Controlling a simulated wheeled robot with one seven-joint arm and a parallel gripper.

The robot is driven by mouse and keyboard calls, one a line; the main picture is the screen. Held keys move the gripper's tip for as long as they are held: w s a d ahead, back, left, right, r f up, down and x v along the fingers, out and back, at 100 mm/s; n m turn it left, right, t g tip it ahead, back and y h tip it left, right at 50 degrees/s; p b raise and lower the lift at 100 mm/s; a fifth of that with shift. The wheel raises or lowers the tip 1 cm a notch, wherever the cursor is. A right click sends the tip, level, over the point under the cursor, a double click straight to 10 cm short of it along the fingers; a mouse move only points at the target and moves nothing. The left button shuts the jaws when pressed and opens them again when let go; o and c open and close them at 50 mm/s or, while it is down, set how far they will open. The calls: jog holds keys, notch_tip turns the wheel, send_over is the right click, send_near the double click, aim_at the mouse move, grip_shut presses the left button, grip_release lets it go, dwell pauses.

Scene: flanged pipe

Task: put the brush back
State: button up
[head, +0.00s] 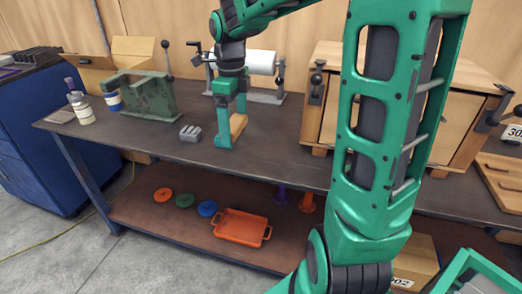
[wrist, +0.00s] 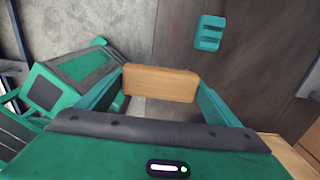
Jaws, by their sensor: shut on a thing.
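My gripper (head: 230,138) points down over the front middle of the workbench (head: 290,146). It is shut on a tan wooden block (head: 238,124), which looks like the back of the brush. In the wrist view the brush (wrist: 160,83) lies crosswise between the two fingers. I see no bristles. I cannot tell whether it touches the bench top. At the bench's left end stands a jar (head: 83,110) with a purple-tipped handle sticking up by it.
A grey ridged block (head: 190,133) lies just left of my gripper. A green arched fixture (head: 150,95) and a white paper roll (head: 258,62) stand behind. A wooden cabinet (head: 325,122) stands right. The lower shelf holds an orange tray (head: 240,226) and coloured rings.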

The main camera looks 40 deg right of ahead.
jog(key=d+f, duration=0.2)
jog(key=d, duration=0.1)
jog(key=w+d+f, duration=0.1)
jog(key=d+f, duration=0.1)
jog(key=d, duration=0.2)
jog(key=d+f, duration=0.3)
jog(key=d, duration=0.1)
jog(key=shift+w+d, duration=0.1)
jog(key=shift+w, duration=0.3)
jog(key=shift+f, duration=2.05)
jog(key=shift+f, duration=0.1)
jog(key=o, duration=0.8)
notch_tip(320, 180, up, 12)
jog(key=shift+r, duration=0.1)
